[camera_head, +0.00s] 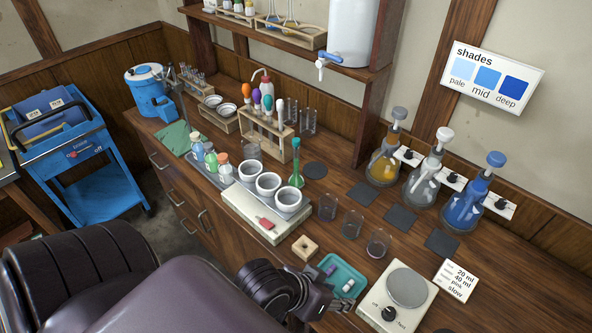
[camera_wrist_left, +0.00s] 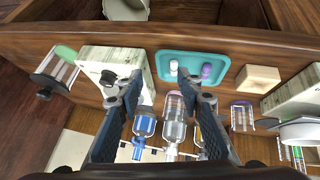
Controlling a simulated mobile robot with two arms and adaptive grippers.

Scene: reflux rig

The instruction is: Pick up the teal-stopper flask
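The teal-stopper flask (camera_head: 296,167) stands upright in the head view, with a slim green neck under a teal stopper. It is just behind the rightmost white bowl and at the right end of the wooden rack, and its lower part is partly hidden. My left gripper (camera_head: 318,296) is over the front edge of the bench, beside the teal tray, well to the front and right of the flask. In the left wrist view its two fingers (camera_wrist_left: 162,88) are apart with nothing held. My right gripper is not in view.
The white heater bases with bowls (camera_head: 268,184) stand between the left gripper and the flask. The wooden rack (camera_head: 266,138) is beside the flask. Glass beakers (camera_head: 351,224), a wooden block (camera_head: 305,248), a teal tray (camera_head: 345,268) and a hotplate (camera_head: 398,300) are near the gripper.

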